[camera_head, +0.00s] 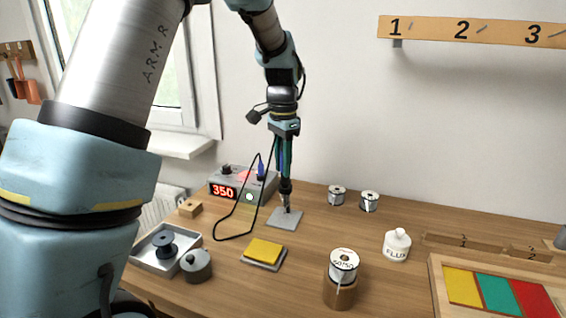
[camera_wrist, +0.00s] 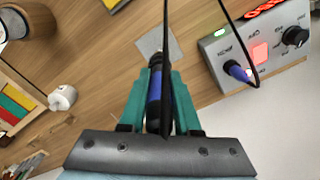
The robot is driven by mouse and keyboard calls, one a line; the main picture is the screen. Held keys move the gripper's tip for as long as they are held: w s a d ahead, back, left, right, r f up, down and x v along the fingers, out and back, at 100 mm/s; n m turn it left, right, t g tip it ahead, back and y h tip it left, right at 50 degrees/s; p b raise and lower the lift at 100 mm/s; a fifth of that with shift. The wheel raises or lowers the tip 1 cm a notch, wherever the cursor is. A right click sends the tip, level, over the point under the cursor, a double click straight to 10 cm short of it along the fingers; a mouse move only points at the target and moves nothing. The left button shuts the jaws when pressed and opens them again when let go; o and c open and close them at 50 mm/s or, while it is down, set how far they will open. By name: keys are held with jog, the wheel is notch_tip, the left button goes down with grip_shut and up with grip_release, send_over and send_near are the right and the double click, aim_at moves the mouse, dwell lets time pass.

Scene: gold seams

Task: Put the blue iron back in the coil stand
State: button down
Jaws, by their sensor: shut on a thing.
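My gripper (camera_head: 284,172) is shut on the blue iron (camera_wrist: 156,98), which also shows in the head view as a dark, thin shape below the fingers (camera_head: 285,187). The iron points down, nearly upright. Its lower end is over a grey square plate (camera_head: 285,219), seen in the wrist view beyond the iron's front end (camera_wrist: 153,42). A small silvery part (camera_head: 286,203) shows around the iron's lower end above the plate, likely the stand's coil. I cannot tell whether the iron sits inside it. The fingers and the iron hide much of that spot.
The solder station (camera_head: 238,184) reading 350 stands behind left, its black cable (camera_head: 218,238) looping beside the iron. A yellow sponge (camera_head: 265,250) lies in front. A flux bottle (camera_head: 397,246) and a solder spool (camera_head: 343,264) stand right. Bare table (camera_head: 320,225) lies right of the plate.

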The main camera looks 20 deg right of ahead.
jog(key=shift+f, duration=0.45)
jog(key=c, duration=0.5)
grip_release()
jog(key=shift+c, duration=0.2)
jog(key=shift+o, duration=0.3)
jog(key=o, duration=0.4)
jog(key=shift+r, duration=0.1)
jog(key=shift+r+p, duration=2.75)
jog(key=shift+r, duration=0.75)
